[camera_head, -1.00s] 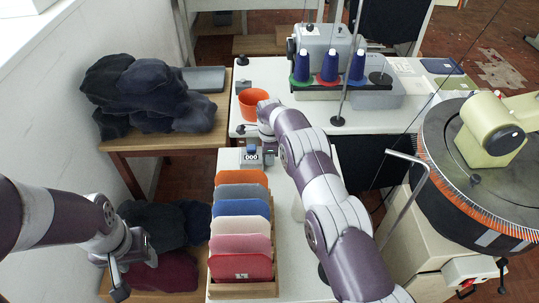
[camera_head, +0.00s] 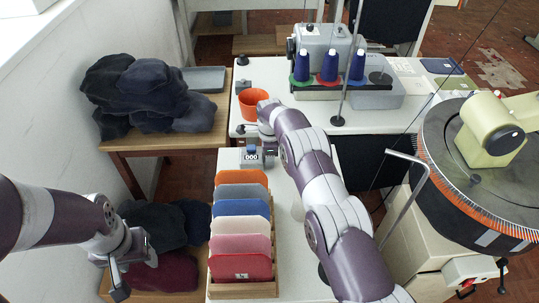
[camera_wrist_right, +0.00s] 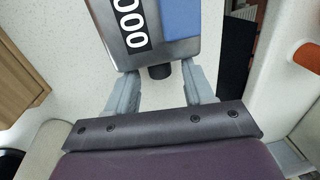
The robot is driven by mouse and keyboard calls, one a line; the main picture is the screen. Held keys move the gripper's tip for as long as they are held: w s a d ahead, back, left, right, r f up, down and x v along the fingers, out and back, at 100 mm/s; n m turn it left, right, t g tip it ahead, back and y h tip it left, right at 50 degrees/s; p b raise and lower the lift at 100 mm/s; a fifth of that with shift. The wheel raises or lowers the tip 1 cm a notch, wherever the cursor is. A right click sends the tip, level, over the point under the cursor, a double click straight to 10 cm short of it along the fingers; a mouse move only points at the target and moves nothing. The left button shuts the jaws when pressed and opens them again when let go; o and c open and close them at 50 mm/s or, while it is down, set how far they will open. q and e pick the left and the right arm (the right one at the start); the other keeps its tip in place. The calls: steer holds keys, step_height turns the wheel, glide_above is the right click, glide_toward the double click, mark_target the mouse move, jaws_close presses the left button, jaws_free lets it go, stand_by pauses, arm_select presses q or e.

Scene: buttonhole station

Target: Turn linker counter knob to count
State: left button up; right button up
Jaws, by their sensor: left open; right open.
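The linker counter (camera_head: 252,154) is a small grey box with a blue part and a display reading 000, on the white table behind the coloured rack. In the right wrist view the counter (camera_wrist_right: 165,48) fills the top, and its dark round knob (camera_wrist_right: 159,72) sticks out toward my gripper. My right gripper (camera_wrist_right: 159,78) is open, with its fingertips on either side of the knob and visible gaps to it. In the head view my right gripper (camera_head: 269,156) is beside the counter, partly hidden by my arm. My left gripper (camera_head: 121,279) is open and empty at the lower left.
A rack of coloured pieces (camera_head: 241,228) stands in front of the counter. An orange bowl (camera_head: 252,101) and thread cones (camera_head: 329,68) are behind. The round linker machine (camera_head: 480,165) is at right. Dark fabric heaps (camera_head: 145,95) lie at left.

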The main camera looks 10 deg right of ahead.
step_height(320, 180, up, 13)
steer(key=s+p, duration=0.1)
steer(key=p, duration=0.4)
steer(key=shift+s+a+f+p, duration=0.15)
steer(key=shift+s+f+p, duration=0.05)
steer(key=shift+p, duration=0.2)
